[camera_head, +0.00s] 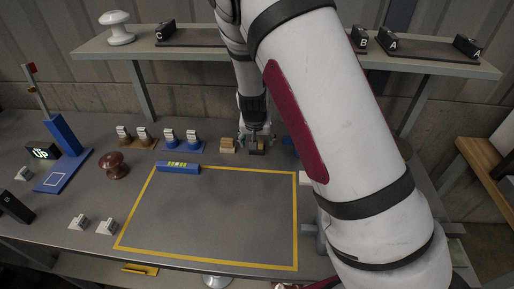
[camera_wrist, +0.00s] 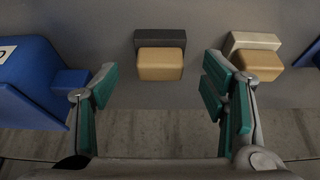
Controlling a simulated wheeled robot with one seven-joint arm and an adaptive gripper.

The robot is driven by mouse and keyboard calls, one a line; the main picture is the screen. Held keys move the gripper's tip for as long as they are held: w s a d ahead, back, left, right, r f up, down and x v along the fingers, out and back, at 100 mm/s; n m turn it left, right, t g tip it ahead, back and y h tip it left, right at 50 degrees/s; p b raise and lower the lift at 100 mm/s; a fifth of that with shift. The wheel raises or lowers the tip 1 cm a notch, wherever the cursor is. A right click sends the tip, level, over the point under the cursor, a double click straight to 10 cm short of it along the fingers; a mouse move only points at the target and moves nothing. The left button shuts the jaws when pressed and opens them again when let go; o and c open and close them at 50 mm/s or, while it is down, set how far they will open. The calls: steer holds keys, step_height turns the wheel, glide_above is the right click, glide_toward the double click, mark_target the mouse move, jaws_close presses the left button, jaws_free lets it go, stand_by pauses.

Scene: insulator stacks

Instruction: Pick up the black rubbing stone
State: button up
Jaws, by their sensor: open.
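The black rubbing stone (camera_wrist: 160,37) shows in the wrist view as a dark grey block with a tan block on its near side. It lies between my open fingers in the picture, apart from both. My gripper (camera_wrist: 161,75) has its two green-padded fingers spread wide with nothing held. In the head view my gripper (camera_head: 257,136) hangs over the back of the table, and the black stone (camera_head: 259,151) shows just below it, partly hidden by the fingers.
A similar pale stone (camera_wrist: 257,41) with a tan block lies close beside it, also seen in the head view (camera_head: 228,145). A blue object (camera_wrist: 30,80) stands on the other side. A blue level (camera_head: 178,168) lies on the yellow-outlined area (camera_head: 210,215), which is otherwise mostly clear.

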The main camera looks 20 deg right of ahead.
steer(key=shift+x, duration=1.2)
steer(key=c, duration=1.3)
steer(key=shift+c, duration=0.3)
steer(key=shift+r, duration=0.15)
steer(key=shift+a+r, duration=0.1)
steer(key=shift+r, duration=0.2)
steer(key=v, duration=0.3)
steer(key=shift+w, duration=0.3)
steer(key=s+a, duration=0.2)
steer(key=s, duration=0.2)
steer(key=s+a+r+p, duration=0.1)
steer(key=s, duration=0.4)
steer(key=s+a+p, duration=0.1)
steer(key=s+a, duration=0.1)
steer(key=s, duration=0.3)
steer(key=shift+s+a+r, duration=0.15)
steer(key=shift+a+r, duration=0.05)
steer(key=shift+a, duration=0.1)
